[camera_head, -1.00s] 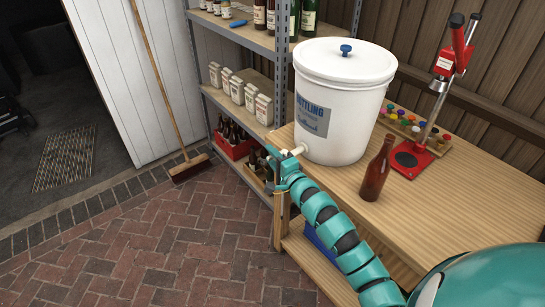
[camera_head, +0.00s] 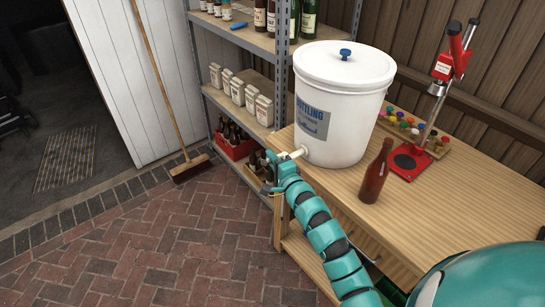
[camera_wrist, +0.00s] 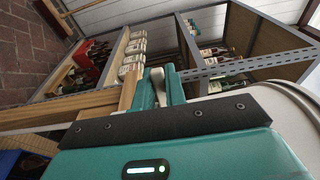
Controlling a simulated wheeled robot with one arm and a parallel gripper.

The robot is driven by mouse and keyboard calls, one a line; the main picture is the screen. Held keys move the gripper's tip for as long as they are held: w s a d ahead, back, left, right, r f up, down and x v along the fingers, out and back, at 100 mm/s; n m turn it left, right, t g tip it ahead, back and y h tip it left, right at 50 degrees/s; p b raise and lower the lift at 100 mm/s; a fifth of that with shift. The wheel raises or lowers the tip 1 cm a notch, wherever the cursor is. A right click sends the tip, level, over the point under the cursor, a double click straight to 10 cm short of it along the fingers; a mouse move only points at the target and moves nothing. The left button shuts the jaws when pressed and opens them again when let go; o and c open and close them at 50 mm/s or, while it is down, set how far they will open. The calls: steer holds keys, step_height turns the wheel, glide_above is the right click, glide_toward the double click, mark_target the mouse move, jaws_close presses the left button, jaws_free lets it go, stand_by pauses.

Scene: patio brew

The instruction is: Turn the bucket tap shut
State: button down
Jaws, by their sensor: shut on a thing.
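The white bottling bucket (camera_head: 335,135) with a blue-knobbed lid stands upright at the left end of the wooden bench. Its cream tap (camera_head: 300,153) sticks out low on the left side, past the bench edge. My gripper (camera_head: 273,160) is at the tap's outer end. In the wrist view, my gripper (camera_wrist: 160,88) is shut on a pale piece of the tap (camera_wrist: 157,77), which shows between the teal fingers. The fingers hide most of the tap, so I cannot tell how far it is turned.
A brown bottle (camera_head: 375,172) stands on the bench (camera_head: 470,205) in front of the bucket. A red capper (camera_head: 411,160) and a tray of coloured caps stand behind it. A metal shelf (camera_head: 244,105) with bottles and cartons is close behind my gripper.

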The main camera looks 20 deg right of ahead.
steer(key=shift+w+m+h+p, duration=0.25)
steer(key=shift+m+h+p, duration=0.4)
steer(key=shift+h+p, duration=0.3)
steer(key=shift+w+m+h+p, duration=0.2)
steer(key=shift+m+h+p, duration=0.45)
steer(key=shift+h+p, duration=0.3)
steer(key=shift+w+h+p, duration=0.1)
steer(key=shift+h+p, duration=0.25)
steer(key=shift+h, duration=0.15)
steer(key=w+d+m+g+h+b, duration=0.1)
steer(key=m+g+h+b, duration=0.3)
steer(key=h+b, duration=0.1)
steer(key=w+m+g+h+b, duration=0.1)
steer(key=m+g+h+b, duration=0.2)
steer(key=m+h+b, duration=0.1)
steer(key=w+d+m+g+h+b, duration=0.1)
steer(key=m+g+h+b, duration=0.3)
steer(key=m+h+b, duration=0.1)
steer(key=shift+w+d+f+g+h+b, duration=0.1)
steer(key=shift+w+d+g+h+b, duration=0.25)
steer(key=shift+h, duration=0.35)
steer(key=shift+d+m+g+b, duration=0.25)
steer(key=shift+m+b, duration=0.15)
steer(key=shift+b, duration=0.1)
